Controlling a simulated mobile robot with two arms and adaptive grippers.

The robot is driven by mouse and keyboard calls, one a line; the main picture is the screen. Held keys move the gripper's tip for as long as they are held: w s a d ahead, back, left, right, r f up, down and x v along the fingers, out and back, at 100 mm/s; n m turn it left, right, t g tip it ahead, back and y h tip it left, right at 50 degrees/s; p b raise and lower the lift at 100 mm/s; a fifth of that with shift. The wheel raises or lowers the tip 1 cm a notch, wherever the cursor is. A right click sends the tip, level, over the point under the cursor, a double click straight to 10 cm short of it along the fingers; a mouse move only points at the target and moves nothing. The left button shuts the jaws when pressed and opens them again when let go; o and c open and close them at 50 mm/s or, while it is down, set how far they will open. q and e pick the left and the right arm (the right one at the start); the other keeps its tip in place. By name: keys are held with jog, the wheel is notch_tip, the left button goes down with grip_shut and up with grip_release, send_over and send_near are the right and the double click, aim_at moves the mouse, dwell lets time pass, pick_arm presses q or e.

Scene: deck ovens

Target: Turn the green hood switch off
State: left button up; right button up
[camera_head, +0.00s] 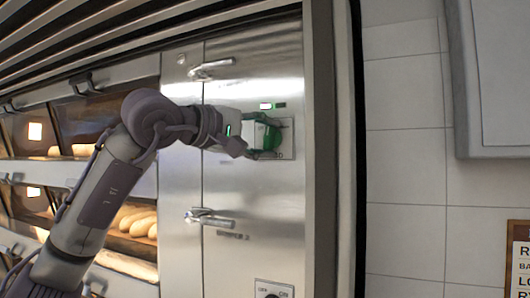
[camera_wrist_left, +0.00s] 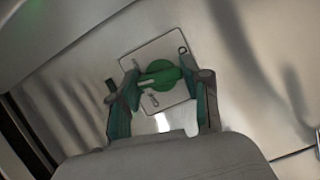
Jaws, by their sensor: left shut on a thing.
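The green hood switch (camera_wrist_left: 160,75) is a round knob with a raised handle bar on a pale square plate (camera_wrist_left: 146,55) in the left wrist view. In the head view the switch (camera_head: 272,135) sits on the steel panel, partly hidden by my left gripper (camera_head: 262,143). My left gripper (camera_wrist_left: 163,88) has its fingers on both sides of the knob and is shut on it. In the wrist view the handle bar lies slanted, its lighter end toward the left finger. My right gripper is not in view.
Ovens with bread (camera_head: 137,222) are at left; a tiled wall (camera_head: 405,165) is at right.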

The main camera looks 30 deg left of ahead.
pick_arm(q)
jog(key=n+t+b, duration=0.1)
jog(key=n+b, duration=0.2)
jog(key=f+n+t+b, duration=0.1)
jog(key=n+b, duration=0.1)
jog(key=n, duration=0.1)
jog(key=shift+b, duration=0.4)
jog(key=n+t+b, duration=0.1)
jog(key=n+b, duration=0.1)
jog(key=n, duration=0.1)
jog(key=shift+d+n+t+b, duration=0.1)
jog(key=shift+n+t+b, duration=0.2)
jog(key=shift+b, duration=0.05)
jog(key=shift+r+n+t+y+b, duration=0.1)
jog(key=shift+n+t+y+b, duration=0.25)
jog(key=shift+n+b, duration=0.55)
jog(key=shift+n, duration=0.3)
jog(key=o, duration=1.2)
jog(key=shift+c, duration=0.2)
jog(key=shift+r, duration=0.1)
